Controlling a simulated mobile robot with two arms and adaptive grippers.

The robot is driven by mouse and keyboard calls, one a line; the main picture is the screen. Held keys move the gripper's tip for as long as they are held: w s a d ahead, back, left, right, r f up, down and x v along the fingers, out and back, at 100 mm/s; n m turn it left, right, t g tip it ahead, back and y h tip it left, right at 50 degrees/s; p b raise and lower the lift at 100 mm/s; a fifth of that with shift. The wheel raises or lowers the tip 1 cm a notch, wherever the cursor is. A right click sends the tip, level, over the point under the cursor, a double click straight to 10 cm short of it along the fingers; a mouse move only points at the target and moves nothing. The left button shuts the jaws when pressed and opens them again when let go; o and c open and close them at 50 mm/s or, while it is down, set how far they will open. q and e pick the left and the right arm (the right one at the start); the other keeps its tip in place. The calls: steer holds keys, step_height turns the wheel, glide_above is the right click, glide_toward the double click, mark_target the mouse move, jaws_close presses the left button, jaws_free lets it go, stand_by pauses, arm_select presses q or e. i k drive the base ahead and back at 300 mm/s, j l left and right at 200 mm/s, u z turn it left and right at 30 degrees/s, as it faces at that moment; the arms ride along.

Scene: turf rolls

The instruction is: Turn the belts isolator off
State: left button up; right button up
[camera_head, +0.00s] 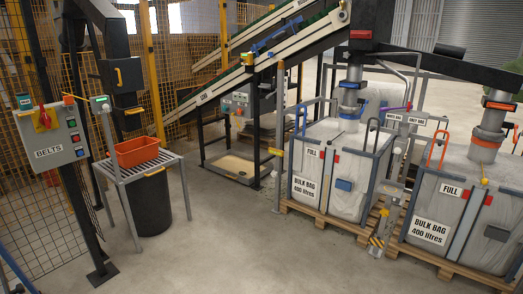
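The grey BELTS control box (54,140) is mounted on a dark post at the far left, in front of a yellow mesh fence. Its isolator (44,118) is at the upper left of the box, a red handle on a yellow plate. The handle is too small to tell its position clearly. Several small buttons or lamps sit on the right side of the box, above and beside the BELTS label (49,153). Neither of my grippers shows in the head view.
A slatted metal stand (137,166) holds an orange tray (137,151), with a black bin (151,203) below. Two framed bulk bags (328,170) (462,210) stand on pallets at the right. Inclined conveyors (250,66) cross the back. The concrete floor in the middle is clear.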

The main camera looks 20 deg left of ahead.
mark_target(45, 120)
steer(key=i+u, duration=0.25)
steer(key=u, duration=0.15)
steer(key=i+u, duration=0.25)
steer(key=u, duration=0.15)
steer(key=i+u, duration=0.25)
steer(key=u, duration=0.2)
steer(key=i+l+u, duration=0.25)
steer(key=u, duration=0.15)
steer(key=i+l+u, duration=0.15)
steer(key=u, duration=0.25)
steer(key=i+l+u, duration=0.4)
steer(key=i+u, duration=0.15)
steer(key=i, duration=0.1)
